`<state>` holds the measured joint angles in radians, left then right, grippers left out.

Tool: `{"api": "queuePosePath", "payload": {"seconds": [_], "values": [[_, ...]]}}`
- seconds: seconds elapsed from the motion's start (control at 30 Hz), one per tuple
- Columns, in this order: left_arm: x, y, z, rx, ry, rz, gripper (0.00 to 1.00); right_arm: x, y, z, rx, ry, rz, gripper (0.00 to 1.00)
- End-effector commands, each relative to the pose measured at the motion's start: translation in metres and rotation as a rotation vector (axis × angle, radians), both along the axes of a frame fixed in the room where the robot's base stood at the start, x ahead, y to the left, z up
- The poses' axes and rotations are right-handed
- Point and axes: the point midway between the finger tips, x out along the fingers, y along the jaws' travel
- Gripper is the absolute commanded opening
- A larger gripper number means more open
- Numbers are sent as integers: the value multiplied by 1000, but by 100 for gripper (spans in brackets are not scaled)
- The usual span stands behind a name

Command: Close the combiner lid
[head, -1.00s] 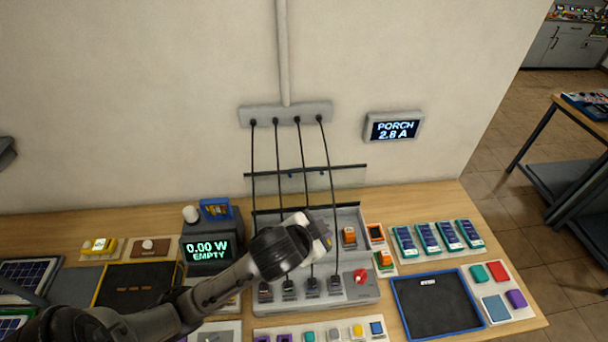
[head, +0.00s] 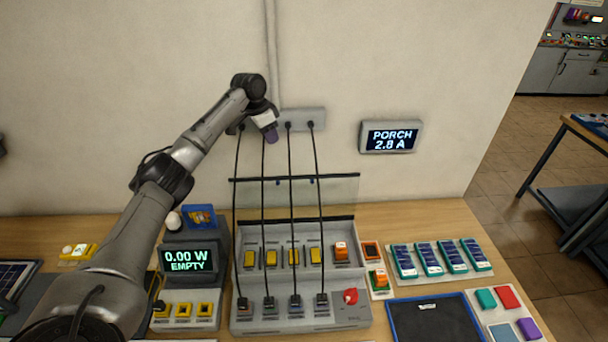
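The combiner (head: 352,318) is a grey box on the bench with several yellow fuse holders, an orange one at the right and a red knob (head: 351,296). Its clear lid (head: 340,192) stands open, raised along the back edge, with a dark strip along its top. Black cables run down in front of the lid to plugs at the box's front. My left gripper (head: 271,135) is high, above the lid and in front of the wall cable plate, apart from the lid. Its fingertips point down and look close together, but the gap is unclear. My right gripper is out of view.
Several black cables (head: 291,165) hang from the wall plate (head: 315,117) across the lid area. A meter (head: 188,261) reading 0.00 W EMPTY stands left of the box. A dark tray (head: 432,320) and blue-and-white modules (head: 428,259) lie to the right.

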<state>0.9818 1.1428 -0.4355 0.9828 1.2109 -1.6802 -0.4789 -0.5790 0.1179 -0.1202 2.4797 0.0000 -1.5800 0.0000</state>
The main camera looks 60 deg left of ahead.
Motion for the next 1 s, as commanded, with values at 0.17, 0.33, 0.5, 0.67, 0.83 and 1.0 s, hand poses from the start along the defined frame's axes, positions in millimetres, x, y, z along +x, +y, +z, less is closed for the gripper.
{"api": "queuePosePath", "payload": {"seconds": [0.17,0.33,0.5,0.67,0.83,1.0], "values": [[-2,-16,-2,-130,-64,-224,25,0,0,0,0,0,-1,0],[-2,-19,-2,-104,-83,-352,25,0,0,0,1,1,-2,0],[0,-22,-12,-92,-88,-391,25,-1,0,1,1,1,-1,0],[7,-29,-34,-91,-86,-391,25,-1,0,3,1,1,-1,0],[16,-38,-63,-92,-87,-389,25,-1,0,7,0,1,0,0],[25,-47,-90,-92,-88,-388,25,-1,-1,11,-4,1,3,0]]}}
